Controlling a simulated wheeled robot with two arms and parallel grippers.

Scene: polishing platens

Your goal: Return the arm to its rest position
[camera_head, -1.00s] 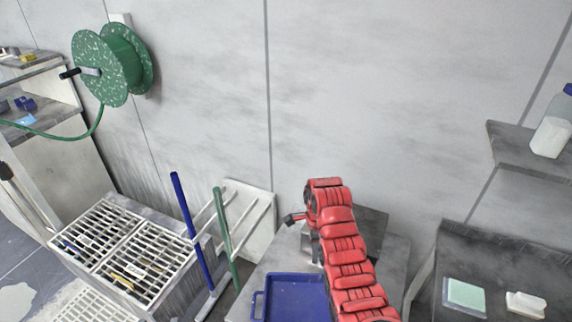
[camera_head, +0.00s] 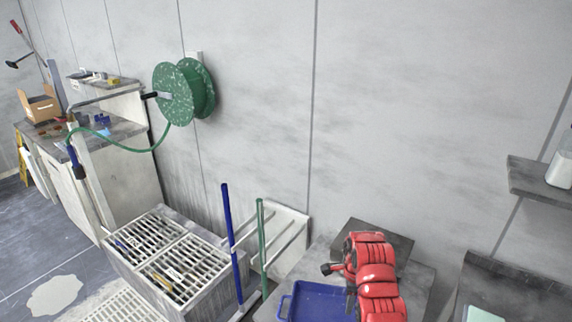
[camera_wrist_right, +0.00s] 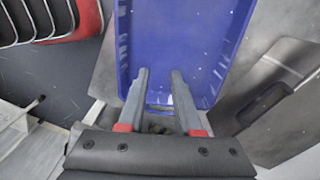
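My red right arm rises from the bottom edge of the head view, over the right side of a blue tray (camera_head: 305,305). Its right gripper (camera_head: 328,269) shows as a small dark part pointing left, close above the grey table. In the right wrist view the two grey fingers of the right gripper (camera_wrist_right: 159,75) stand apart with nothing between them. The blue tray (camera_wrist_right: 185,35) lies beyond the fingertips, and its visible floor is empty. My left gripper is in neither view.
A grey table (camera_head: 418,280) bears the tray and a dark plate (camera_head: 385,238). Green and blue poles (camera_head: 228,235) stand left of it, beside a grated basin (camera_head: 160,250). A green hose reel (camera_head: 180,92) hangs on the wall. A shelf (camera_head: 540,182) juts out at right.

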